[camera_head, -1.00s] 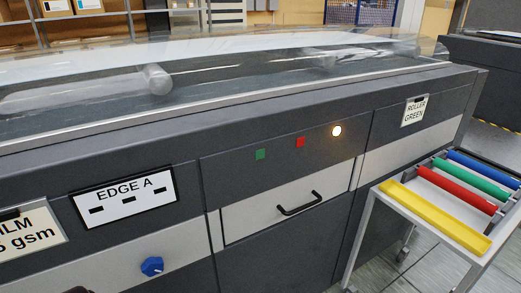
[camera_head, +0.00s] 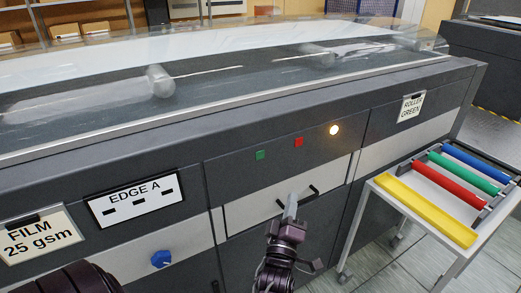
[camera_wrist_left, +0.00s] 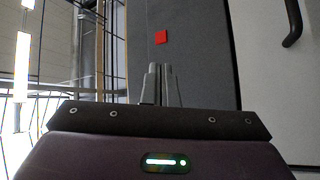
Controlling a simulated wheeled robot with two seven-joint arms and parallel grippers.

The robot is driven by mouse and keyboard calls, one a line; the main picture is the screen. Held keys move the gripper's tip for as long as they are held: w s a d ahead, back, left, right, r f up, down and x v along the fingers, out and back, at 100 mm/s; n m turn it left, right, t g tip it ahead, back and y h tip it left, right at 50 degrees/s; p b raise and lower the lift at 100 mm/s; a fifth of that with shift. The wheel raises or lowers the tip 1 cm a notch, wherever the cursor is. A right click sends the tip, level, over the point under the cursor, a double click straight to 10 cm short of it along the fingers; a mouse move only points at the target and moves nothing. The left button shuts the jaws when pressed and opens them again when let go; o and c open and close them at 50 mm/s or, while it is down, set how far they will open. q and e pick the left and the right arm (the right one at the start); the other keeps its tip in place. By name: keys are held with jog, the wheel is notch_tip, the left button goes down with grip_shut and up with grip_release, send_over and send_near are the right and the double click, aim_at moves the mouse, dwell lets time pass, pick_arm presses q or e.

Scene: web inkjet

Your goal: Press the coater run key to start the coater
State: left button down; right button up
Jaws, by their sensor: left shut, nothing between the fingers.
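No label is readable on either. A lit round lamp (camera_head: 334,130) is to their right. My left gripper (camera_head: 291,203) is shut and empty in front of the drawer, below the keys, overlapping its black handle in the picture. In the left wrist view its closed fingertips (camera_wrist_left: 160,72) show with the red key (camera_wrist_left: 161,37) just above them in the picture; the green key is out of that view. My right gripper is not in view.
A drawer with a black handle (camera_head: 313,191) is below the keys. A white cart (camera_head: 458,239) with colored rollers stands at the right. A clear cover tops the machine.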

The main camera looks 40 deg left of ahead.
aim_at(260, 155)
pick_arm(q)
notch_tip(260, 155, up, 6)
jog(key=s+a+n+y, duration=0.1)
jog(key=n+y, duration=0.1)
jog(key=shift+s+a+n+t, duration=0.2)
jog(key=shift+a+n+t, duration=0.05)
jog(key=shift+n+t, duration=0.05)
jog(key=shift+w+a, duration=0.55)
jog(key=shift+a, duration=0.8)
jog(key=shift+w+a, duration=0.6)
jog(key=shift+a, duration=0.75)
jog(key=shift+w+a, duration=0.55)
jog(key=shift+a, duration=0.8)
jog(key=shift+b, duration=0.3)
jog(key=shift+w+a+f, duration=0.1)
jog(key=shift+w+a, duration=0.05)
jog(key=shift+a, duration=0.25)
